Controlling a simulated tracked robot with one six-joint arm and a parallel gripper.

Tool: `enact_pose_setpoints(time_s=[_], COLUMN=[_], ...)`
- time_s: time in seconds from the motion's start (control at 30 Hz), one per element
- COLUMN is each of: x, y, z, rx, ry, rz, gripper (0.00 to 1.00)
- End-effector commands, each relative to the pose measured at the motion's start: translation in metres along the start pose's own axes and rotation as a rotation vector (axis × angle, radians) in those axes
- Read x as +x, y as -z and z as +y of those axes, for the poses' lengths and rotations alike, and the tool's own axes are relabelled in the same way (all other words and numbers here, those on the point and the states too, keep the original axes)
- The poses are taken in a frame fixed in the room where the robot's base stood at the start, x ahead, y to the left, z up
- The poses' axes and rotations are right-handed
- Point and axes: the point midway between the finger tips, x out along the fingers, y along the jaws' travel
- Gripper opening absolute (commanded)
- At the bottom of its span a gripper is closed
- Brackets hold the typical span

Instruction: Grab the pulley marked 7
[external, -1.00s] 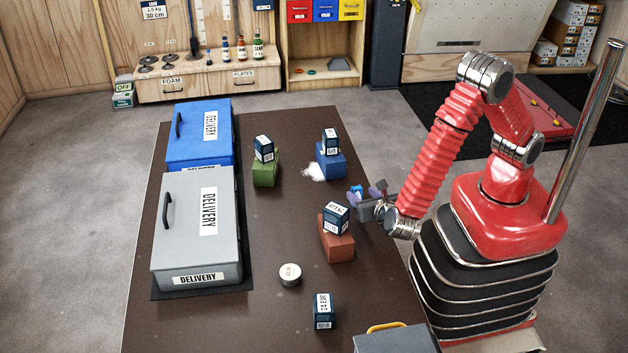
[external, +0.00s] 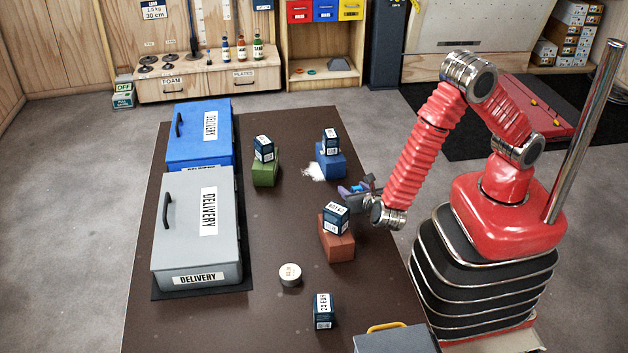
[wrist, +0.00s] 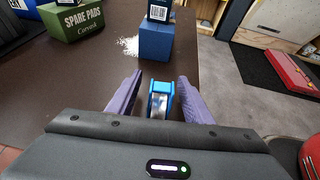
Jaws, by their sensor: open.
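A small blue pulley (wrist: 161,98) with a metal wheel stands on the dark table in the wrist view, between the two purple fingers of my gripper (wrist: 160,95). The fingers are open, with a gap on each side of it. No number can be read on it. In the external view my gripper (external: 352,190) is low over the table's right side, and the pulley is mostly hidden there by the fingers.
A blue block (external: 330,164) with a box on top and white powder (external: 313,172) lie beyond my gripper. A brown block (external: 337,241) with a box stands close in front. A green block (external: 265,171) and grey delivery case (external: 195,252) are further left.

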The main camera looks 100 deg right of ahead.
Motion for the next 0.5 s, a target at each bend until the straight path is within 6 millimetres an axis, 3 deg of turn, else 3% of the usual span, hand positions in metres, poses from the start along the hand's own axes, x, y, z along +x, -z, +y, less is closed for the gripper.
enact_pose_setpoints(time_s=[0.17, 0.5], x=[0.0147, 0.0149], y=[0.0000, 0.0000], z=[-0.0005, -0.0002], rx=[-0.001, -0.001], ry=[0.001, 0.000], rz=[0.000, 0.000], gripper=[0.46, 0.46])
